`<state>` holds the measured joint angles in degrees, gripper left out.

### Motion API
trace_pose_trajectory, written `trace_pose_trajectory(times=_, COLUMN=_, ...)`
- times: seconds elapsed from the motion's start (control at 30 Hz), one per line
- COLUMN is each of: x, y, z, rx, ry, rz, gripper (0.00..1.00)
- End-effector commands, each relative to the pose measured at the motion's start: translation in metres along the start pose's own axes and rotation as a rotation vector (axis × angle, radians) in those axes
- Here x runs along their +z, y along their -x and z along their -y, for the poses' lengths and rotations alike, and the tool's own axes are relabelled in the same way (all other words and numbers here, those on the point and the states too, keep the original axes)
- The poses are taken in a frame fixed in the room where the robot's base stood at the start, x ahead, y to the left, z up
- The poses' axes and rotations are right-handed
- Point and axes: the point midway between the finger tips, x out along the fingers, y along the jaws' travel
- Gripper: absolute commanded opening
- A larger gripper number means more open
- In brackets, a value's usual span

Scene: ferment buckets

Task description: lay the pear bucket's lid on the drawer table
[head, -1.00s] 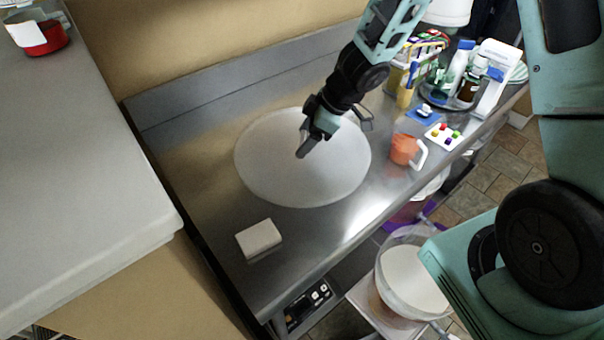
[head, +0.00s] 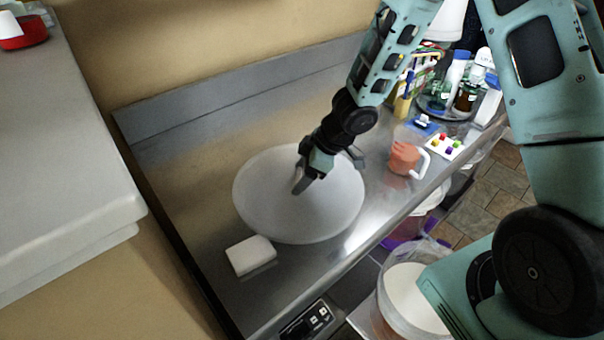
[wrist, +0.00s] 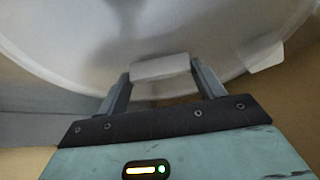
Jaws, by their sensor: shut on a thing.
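A large round white lid (head: 270,205) lies flat over the steel table (head: 185,170); I cannot tell whether it touches the top or hovers just above it. My gripper (head: 300,185) is over the lid's middle. In the wrist view my gripper (wrist: 160,82) is shut on the lid's pale block-like handle (wrist: 160,68), a finger on each side, with the lid (wrist: 130,30) filling the view beyond. An open bucket (head: 410,300) with pale contents stands low at the table's front right. No pear mark shows on it, and no drawer is clearly visible.
A white block (head: 250,255) sits close to the lid's lower left edge. An orange mug (head: 403,158), a tray of coloured pieces (head: 443,146) and several bottles (head: 465,85) stand to the right. A light counter (head: 65,160) is at left. The table's back left is bare.

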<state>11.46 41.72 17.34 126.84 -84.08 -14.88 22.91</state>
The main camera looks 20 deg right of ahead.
Motion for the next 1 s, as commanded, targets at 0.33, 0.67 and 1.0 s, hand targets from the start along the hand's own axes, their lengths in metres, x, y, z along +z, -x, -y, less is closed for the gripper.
trace_pose_trajectory(times=0.33, x=0.005, y=-0.01, z=0.0, rx=0.0, ry=0.0, rz=0.0, gripper=0.37)
trace_pose_trajectory(times=0.67, x=0.005, y=-0.009, z=0.0, rx=0.0, ry=0.0, rz=0.0, gripper=0.9)
trace_pose_trajectory(times=1.0, x=-0.003, y=0.033, z=-0.001, rx=0.003, ry=-0.002, rz=0.001, gripper=0.9)
